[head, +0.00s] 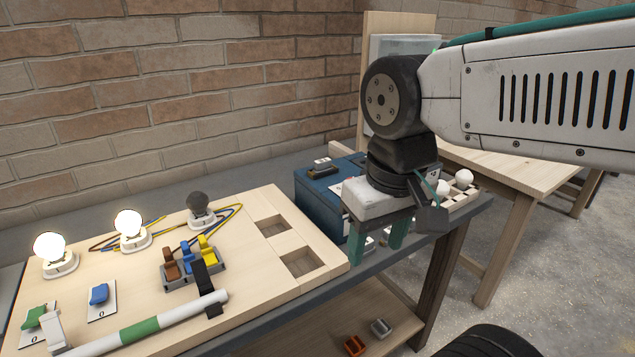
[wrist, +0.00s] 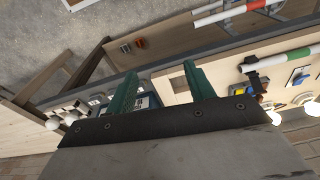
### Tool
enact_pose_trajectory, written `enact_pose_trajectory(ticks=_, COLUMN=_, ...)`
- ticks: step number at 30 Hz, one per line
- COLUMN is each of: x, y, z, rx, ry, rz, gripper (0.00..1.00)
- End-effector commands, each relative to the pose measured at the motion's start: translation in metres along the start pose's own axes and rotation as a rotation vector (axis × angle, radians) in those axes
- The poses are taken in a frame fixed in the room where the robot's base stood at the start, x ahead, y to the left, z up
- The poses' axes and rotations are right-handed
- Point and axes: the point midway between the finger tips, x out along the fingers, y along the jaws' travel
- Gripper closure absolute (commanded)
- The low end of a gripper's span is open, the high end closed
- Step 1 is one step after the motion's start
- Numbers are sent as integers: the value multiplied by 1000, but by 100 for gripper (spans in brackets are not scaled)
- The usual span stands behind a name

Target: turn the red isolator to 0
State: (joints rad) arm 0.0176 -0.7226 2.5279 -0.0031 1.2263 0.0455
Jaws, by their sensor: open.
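I cannot make out a red isolator for certain in either view. A blue box (head: 320,205) stands on the bench just right of the wooden board, with a small dark and yellowish fitting (head: 322,168) on its top. Its front is largely hidden behind my gripper; a white label with a small red mark shows at the edge. My gripper (head: 376,242) points down in front of the box, its two teal fingers apart and nothing between them. In the wrist view the gripper (wrist: 162,88) is also open, with part of the blue box (wrist: 148,100) showing between the fingers.
The wooden board (head: 240,275) carries two lit bulbs, one dark bulb (head: 200,208), coloured levers (head: 190,262), green and blue switches, and a white tube with a green band (head: 140,328). White balls (head: 464,177) sit right of my gripper. Another table (head: 510,165) stands behind.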

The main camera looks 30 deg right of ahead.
Motion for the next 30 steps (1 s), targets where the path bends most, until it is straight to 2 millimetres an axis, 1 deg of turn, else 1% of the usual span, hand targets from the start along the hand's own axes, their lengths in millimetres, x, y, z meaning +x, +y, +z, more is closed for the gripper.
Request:
enact_pose_trajectory(ticks=2, x=-7, y=6, z=-22, rx=89, ry=-12, rz=4, gripper=47)
enact_pose_trajectory(ticks=5, x=-16, y=18, z=-62, rx=261, ry=-29, rz=11, gripper=47)
enact_pose_trajectory(ticks=6, x=-19, y=25, z=-81, rx=342, ry=-37, rz=15, gripper=47)
enact_pose_trajectory(ticks=8, x=-22, y=37, z=-110, rx=467, ry=-48, rz=21, gripper=47)
enact_pose_trajectory(ticks=9, x=-21, y=46, z=-130, rx=551, ry=-54, rz=25, gripper=47)
enact_pose_trajectory(ticks=11, x=-19, y=61, z=-158, rx=672, ry=-63, rz=32, gripper=47)
enact_pose_trajectory(ticks=12, x=-17, y=71, z=-176, rx=749, ry=-69, rz=37, gripper=47)
enact_pose_trajectory(ticks=15, x=-7, y=97, z=-214, rx=923, ry=-79, rz=48, gripper=47)
enact_pose_trajectory(ticks=18, x=4, y=120, z=-242, rx=1059, ry=-88, rz=58, gripper=47)
enact_pose_trajectory(ticks=21, x=12, y=136, z=-260, rx=1150, ry=-92, rz=64, gripper=47)
enact_pose_trajectory(ticks=24, x=18, y=143, z=-269, rx=1199, ry=-95, rz=68, gripper=47)
enact_pose_trajectory(ticks=28, x=29, y=146, z=-271, rx=1215, ry=-97, rz=69, gripper=47)
enact_pose_trajectory(ticks=30, x=39, y=146, z=-269, rx=1215, ry=-99, rz=70, gripper=47)
